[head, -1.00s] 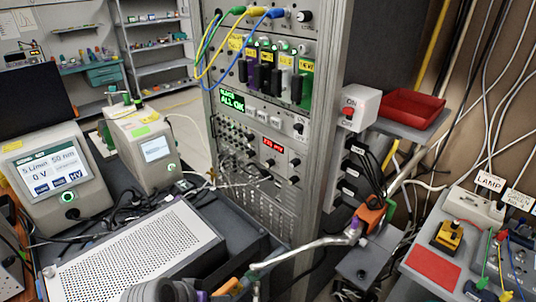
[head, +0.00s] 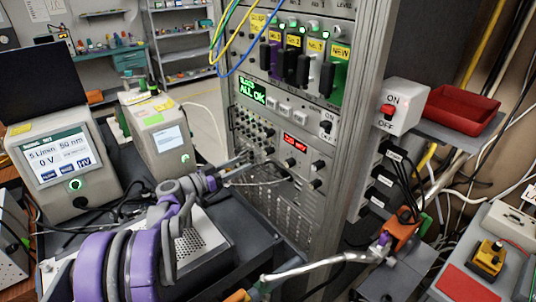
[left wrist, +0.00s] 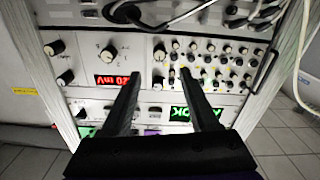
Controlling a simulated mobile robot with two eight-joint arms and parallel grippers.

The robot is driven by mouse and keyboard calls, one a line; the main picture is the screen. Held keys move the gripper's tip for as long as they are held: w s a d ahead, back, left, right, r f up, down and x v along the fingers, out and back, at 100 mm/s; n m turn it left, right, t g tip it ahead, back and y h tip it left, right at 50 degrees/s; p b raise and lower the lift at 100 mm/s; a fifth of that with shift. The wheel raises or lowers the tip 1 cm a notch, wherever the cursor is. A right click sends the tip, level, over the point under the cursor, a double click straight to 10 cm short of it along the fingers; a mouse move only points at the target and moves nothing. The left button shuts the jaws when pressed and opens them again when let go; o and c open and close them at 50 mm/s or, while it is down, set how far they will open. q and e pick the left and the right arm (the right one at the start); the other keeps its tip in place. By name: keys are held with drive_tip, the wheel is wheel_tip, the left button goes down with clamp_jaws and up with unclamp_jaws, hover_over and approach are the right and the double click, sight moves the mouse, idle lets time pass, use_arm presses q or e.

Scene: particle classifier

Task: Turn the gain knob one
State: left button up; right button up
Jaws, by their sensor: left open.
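My left gripper (head: 238,166) is open, reaching from the left toward the rack's front panel. In the left wrist view the picture is turned over, and the two dark fingers (left wrist: 160,74) point at the panel with a gap between them. A black knob (left wrist: 159,53) shows between and just beyond the fingertips. Beside it is a cluster of small knobs (left wrist: 215,62); the same cluster shows in the head view (head: 250,126). I cannot read which knob is gain one. No knob is visibly gripped.
A red display (head: 295,143) and larger knobs (head: 318,165) sit right of the cluster. A perforated metal box (head: 200,245) lies below my left arm. A red tray (head: 462,104) stands right of the rack.

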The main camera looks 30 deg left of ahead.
sight(265, 152)
use_arm(q)
drive_tip(key=x, duration=0.9)
drive_tip(key=shift+p, duration=0.45)
drive_tip(key=shift+w, duration=0.1)
clamp_jaws()
